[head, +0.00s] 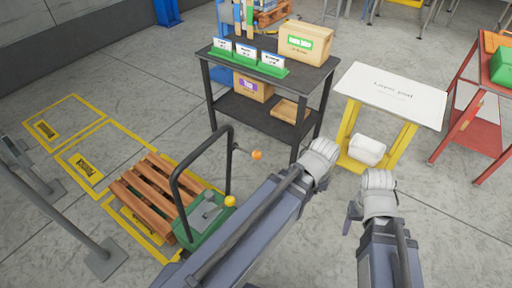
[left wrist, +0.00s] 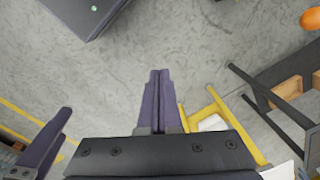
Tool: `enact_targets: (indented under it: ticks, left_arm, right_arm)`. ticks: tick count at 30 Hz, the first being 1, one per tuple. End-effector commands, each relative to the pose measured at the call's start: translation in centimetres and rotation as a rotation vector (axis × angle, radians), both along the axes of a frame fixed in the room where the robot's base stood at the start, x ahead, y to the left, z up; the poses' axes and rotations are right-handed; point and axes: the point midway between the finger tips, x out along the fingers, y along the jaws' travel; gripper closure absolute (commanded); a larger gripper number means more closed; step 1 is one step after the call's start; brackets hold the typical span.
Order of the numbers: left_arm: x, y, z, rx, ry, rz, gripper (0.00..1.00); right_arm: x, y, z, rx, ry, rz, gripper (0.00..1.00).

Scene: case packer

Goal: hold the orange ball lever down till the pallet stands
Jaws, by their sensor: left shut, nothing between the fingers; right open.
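The orange ball (head: 257,155) is on the end of a short lever on the black hoop handle of a green-based pallet unit (head: 205,222). The ball also shows at the top right of the left wrist view (left wrist: 312,18). The wooden pallet (head: 152,182) lies low and looks flat beside the green base. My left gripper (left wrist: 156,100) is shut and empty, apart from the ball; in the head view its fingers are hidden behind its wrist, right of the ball. My right gripper (head: 354,217) is open and empty, farther right, touching nothing visible.
A yellow ball (head: 230,201) sits on the green base. A dark table (head: 265,82) with boxes and signs stands behind the orange ball. A yellow-legged layer pad stand (head: 392,95) is to the right, then a red rack (head: 470,128). Grey posts stand at left.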

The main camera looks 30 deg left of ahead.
Motion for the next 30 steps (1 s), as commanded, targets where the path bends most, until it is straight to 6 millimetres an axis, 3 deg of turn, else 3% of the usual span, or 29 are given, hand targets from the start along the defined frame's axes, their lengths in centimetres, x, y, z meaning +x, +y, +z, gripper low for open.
enact_targets:
  ticks: [1, 6, 12, 15, 21, 30]
  left_arm:
    - [1.5, 2.2, 1.5, -0.009, -0.020, -0.074, 1.00]
    - [4.8, 9.3, 3.8, -0.001, -0.099, -0.396, 1.00]
    - [6.8, 17.6, 6.3, 0.078, -0.176, -0.724, 1.00]
    - [7.2, 20.8, 7.2, 0.123, -0.197, -0.846, 1.00]
    - [7.3, 24.5, 8.1, 0.186, -0.213, -0.989, 1.00]
    - [7.3, 25.1, 8.1, 0.200, -0.214, -1.023, 1.00]
  right_arm:
    - [0.0, 0.0, 1.4, 0.000, 0.000, 0.000, 0.38]
    - [0.0, 0.0, 3.6, 0.000, 0.000, 0.000, 0.38]
    - [0.0, 0.0, 5.6, 0.000, 0.000, 0.000, 0.38]
    - [0.0, 0.0, 6.3, 0.000, 0.000, 0.000, 0.38]
    - [0.0, 0.0, 6.9, 0.000, 0.000, 0.000, 0.38]
    - [0.0, 0.0, 6.9, 0.000, 0.000, 0.000, 0.38]
